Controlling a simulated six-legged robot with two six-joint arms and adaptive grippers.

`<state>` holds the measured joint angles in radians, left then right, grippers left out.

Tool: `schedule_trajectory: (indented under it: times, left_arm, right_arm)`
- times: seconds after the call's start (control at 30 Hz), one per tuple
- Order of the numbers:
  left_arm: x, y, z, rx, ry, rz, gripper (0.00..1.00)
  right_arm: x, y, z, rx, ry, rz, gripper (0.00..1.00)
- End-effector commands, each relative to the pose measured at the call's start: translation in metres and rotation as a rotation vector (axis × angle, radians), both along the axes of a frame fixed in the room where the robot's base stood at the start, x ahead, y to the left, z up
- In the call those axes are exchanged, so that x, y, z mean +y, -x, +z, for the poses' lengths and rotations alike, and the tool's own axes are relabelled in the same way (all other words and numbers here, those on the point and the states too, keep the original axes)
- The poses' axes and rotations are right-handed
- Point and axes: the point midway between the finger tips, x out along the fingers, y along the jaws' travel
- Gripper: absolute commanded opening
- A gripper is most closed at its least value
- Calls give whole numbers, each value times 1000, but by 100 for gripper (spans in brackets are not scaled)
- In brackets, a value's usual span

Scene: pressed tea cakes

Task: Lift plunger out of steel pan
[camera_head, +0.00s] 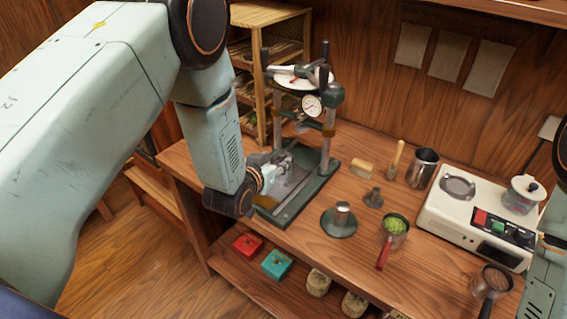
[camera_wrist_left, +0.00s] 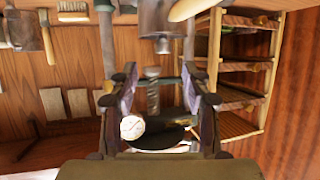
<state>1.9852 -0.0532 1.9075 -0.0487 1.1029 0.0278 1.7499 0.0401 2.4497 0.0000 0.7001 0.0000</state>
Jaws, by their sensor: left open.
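My left gripper (camera_head: 276,172) is open and reaches in from the left, low at the front of the green press (camera_head: 331,155). In the left wrist view, which looks upside down, its two fingers (camera_wrist_left: 165,105) stand apart with nothing between them. A steel cylinder with a narrower stub (camera_wrist_left: 160,44) shows beyond them; I cannot tell whether it is the plunger or pan. My forearm and wrist hide part of the press bed. My right gripper is not visible.
A red-handled cup of green leaves (camera_head: 395,226), a steel cup (camera_head: 423,168), brushes (camera_head: 362,168) and a white scale (camera_head: 471,226) stand to the right. A dark-handled strainer (camera_head: 490,281) lies near the front. A wooden shelf (camera_head: 262,17) stands behind the press.

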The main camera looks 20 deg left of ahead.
Motion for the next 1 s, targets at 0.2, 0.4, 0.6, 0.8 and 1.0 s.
schedule_trajectory:
  times: [0.2,0.4,0.6,0.8,1.0]
  left_arm:
    - [0,-11,-5,0,0,0,48]
    - [2,-33,-16,0,0,0,48]
    - [1,-51,-23,1,0,0,48]
    - [0,-56,-25,1,0,0,48]
    - [0,-56,-25,1,0,0,42]
  right_arm:
    - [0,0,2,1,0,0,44]
    - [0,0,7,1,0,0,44]
    - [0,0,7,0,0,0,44]
    - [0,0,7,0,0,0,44]
    - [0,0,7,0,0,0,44]
